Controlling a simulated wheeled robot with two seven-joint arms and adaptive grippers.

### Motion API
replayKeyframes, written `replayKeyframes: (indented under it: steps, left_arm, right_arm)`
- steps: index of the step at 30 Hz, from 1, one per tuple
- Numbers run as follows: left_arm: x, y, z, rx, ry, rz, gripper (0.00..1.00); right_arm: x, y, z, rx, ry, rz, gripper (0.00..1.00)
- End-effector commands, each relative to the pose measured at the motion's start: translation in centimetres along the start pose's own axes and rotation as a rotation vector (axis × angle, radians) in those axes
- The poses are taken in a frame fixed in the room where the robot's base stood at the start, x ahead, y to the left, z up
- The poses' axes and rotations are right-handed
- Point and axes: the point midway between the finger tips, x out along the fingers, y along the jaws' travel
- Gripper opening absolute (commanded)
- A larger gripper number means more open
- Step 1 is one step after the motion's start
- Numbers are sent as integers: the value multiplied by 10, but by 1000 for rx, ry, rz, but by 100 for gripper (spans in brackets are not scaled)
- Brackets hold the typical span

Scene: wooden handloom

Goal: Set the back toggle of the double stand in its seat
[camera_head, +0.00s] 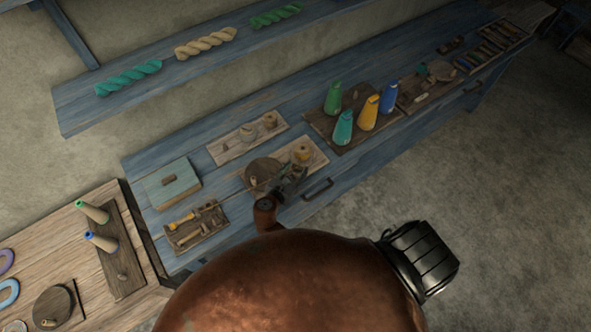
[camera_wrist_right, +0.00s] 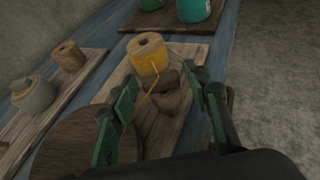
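A light wooden board (camera_head: 317,154) lies on the blue bench, with a yellow-wound spool (camera_head: 303,153) at its far end. In the right wrist view the spool (camera_wrist_right: 148,53) stands upright, with a yellow strand hanging down its front. Brown wooden pieces (camera_wrist_right: 168,103) sit just in front of it; I cannot tell whether one is the toggle. My right gripper (camera_wrist_right: 164,90) is open, its fingers on either side of these pieces, with gaps showing. It also shows over the board in the head view (camera_head: 290,180). A round dark wooden disc (camera_head: 262,170) lies beside it. My left gripper is out of view.
A second board (camera_head: 225,153) with a grey pot and small spool lies behind. A dark board (camera_head: 318,120) with several coloured cones stands to the right. A tool tray (camera_head: 212,238) and a teal box (camera_head: 170,185) are left. Another table (camera_head: 60,220) holds two thread cones.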

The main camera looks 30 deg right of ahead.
Motion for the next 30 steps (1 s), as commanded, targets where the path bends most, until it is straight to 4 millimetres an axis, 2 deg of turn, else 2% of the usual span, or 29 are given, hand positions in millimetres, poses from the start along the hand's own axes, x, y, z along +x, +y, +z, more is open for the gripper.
replayKeyframes:
  steps: [3, 11, 14, 24, 30]
  left_arm:
    - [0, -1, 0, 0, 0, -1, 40]
    - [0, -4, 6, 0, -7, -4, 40]
    - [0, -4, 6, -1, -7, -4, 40]
    - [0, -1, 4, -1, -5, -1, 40]
    - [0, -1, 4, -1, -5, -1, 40]
  right_arm:
    - [0, 0, 0, 0, 0, 0, 53]
    - [0, 0, 1, 0, 0, 0, 53]
    - [-3, 0, 6, 2, 0, 1, 53]
    - [-26, 1, 62, 5, 0, 1, 53]
    - [-36, 1, 86, 2, 0, 1, 53]
